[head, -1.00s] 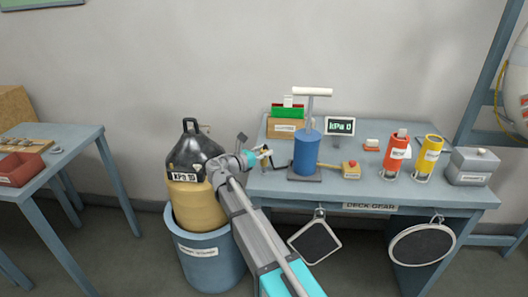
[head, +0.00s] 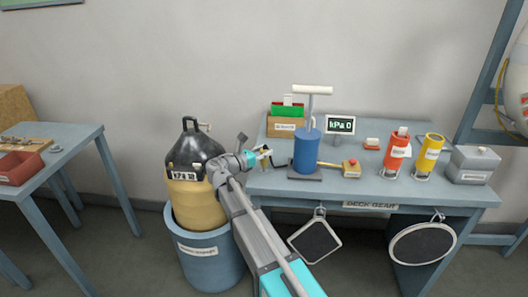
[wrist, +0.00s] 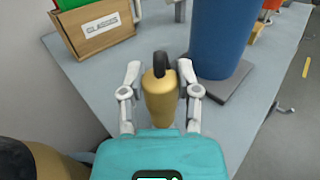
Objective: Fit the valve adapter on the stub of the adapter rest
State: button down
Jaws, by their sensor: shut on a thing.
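My gripper (wrist: 160,88) is shut on a brass-coloured piece with a black top (wrist: 160,95), which looks like the valve adapter. In the wrist view the piece stands between the two fingers, near the table's left edge. In the head view my gripper (head: 264,153) is at the left end of the table, left of the blue pump. The held piece is too small there to make out well. I cannot pick out the adapter rest or its stub in either view.
The blue pump (head: 307,152) stands close to the right of my gripper, and a labelled wooden box (head: 285,127) is behind it. A black-topped tan cylinder (head: 198,205) in a blue tub is left of the arm. The bench (head: 330,190) holds orange and yellow canisters farther right.

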jog(key=shift+f+b, duration=1.25)
jog(key=shift+f, duration=0.05)
jog(key=shift+c, duration=1.3)
grip_release()
jog(key=v, duration=1.2)
